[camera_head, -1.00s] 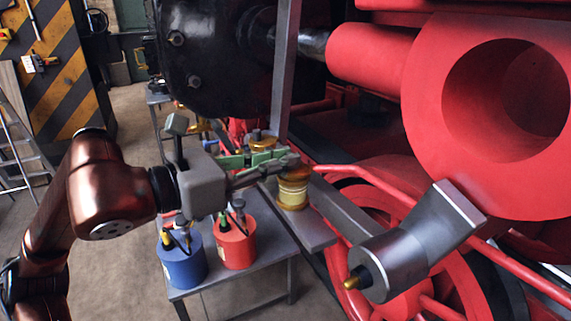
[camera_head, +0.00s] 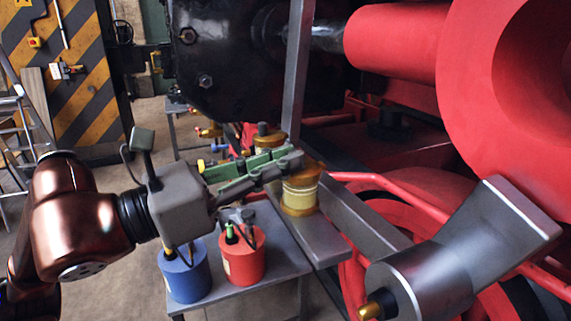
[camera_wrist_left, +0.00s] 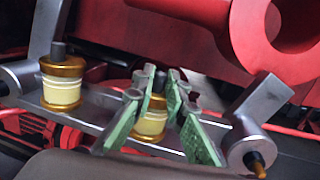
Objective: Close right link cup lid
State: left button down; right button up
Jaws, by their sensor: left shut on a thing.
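The right link cup (camera_head: 301,195) is a pale yellow cylinder with amber bands, standing upright on a grey metal link bar (camera_head: 320,247). My left gripper (camera_head: 288,162) reaches over its top from the left, with green-padded fingers. In the left wrist view the fingers (camera_wrist_left: 160,88) stand on either side of the top of the cup (camera_wrist_left: 150,124). They are shut on the cup's lid, which they mostly hide, so I cannot tell how fully it sits on the cup. A second similar cup (camera_wrist_left: 62,88) with a dark knob stands farther along the bar. My right gripper is not in view.
A blue pot (camera_head: 185,272) and a red pot (camera_head: 241,262) stand on a grey table (camera_head: 285,255) below my left arm. A steel crank-like part (camera_head: 455,255) and red locomotive parts crowd the right. A grey upright bar (camera_head: 297,70) rises behind the cups.

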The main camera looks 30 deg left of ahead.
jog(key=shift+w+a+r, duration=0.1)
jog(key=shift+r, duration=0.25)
pick_arm(q)
jog(key=c, duration=2)
grip_release()
jog(key=shift+o, duration=0.2)
jog(key=shift+s+a, duration=0.1)
jog(key=v, duration=1.1)
jog(key=shift+s+f, duration=0.15)
jog(key=shift+s, duration=0.25)
jog(key=shift+a, duration=0.15)
